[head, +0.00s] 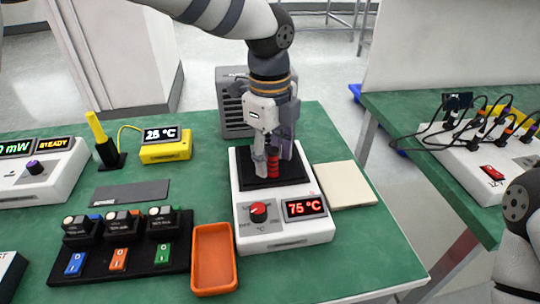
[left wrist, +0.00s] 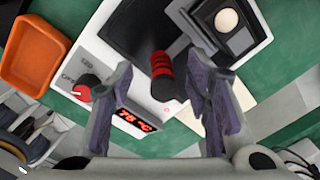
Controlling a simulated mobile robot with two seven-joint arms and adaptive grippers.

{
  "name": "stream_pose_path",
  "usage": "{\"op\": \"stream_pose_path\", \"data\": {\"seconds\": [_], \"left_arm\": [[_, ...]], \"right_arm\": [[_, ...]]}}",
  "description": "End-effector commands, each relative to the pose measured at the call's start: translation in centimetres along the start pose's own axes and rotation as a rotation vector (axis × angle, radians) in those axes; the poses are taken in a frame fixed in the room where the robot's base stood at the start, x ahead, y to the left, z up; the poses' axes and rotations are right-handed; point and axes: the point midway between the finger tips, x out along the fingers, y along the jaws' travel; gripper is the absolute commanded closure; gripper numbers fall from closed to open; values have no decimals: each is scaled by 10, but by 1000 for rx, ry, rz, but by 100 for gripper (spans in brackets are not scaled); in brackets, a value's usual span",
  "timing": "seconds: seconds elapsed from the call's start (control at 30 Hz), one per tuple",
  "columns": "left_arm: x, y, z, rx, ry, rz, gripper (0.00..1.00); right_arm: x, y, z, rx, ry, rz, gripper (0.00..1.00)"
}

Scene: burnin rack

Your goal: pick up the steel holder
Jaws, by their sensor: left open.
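A handle with red rings (left wrist: 162,72) and a dark end stands out from the hotplate area in the left wrist view; its red part also shows in the head view (head: 272,168). A grey metal frame with a dark inset and a round cream disc (left wrist: 216,30) lies beyond it, probably the steel holder; its join to the handle is unclear. The hotplate (head: 285,229) is white with a black top and reads 75 °C. My left gripper (head: 273,160) points down over it, open, with a finger on each side of the handle and gaps visible. My right gripper is out of view.
An orange tray (head: 214,285) stands left of the hotplate and a cream pad (head: 345,186) right. A grey vented box (head: 232,112) is behind. A black switch block (head: 118,255) and a yellow 25 °C meter (head: 166,150) are on the left. Cabled equipment (head: 460,150) sits on another table.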

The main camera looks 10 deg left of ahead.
Motion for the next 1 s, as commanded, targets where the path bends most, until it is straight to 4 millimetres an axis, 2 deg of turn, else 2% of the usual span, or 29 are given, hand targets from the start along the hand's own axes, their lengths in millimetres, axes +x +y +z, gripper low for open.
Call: {"op": "stream_pose_path", "data": {"seconds": [0.1, 0.3, 0.5, 0.83, 1.0], "left_arm": [[12, 0, 0, 2, 0, 0, 56], [12, 0, 0, 1, -1, -1, 58], [12, 0, 0, 1, -1, -1, 100], [11, 0, 0, 1, -1, -1, 100], [-1, -2, 0, 0, -1, -3, 100]], "right_arm": [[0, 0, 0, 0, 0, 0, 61], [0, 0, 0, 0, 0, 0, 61], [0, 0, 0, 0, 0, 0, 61], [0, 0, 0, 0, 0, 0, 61], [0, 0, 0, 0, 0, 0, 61]]}}
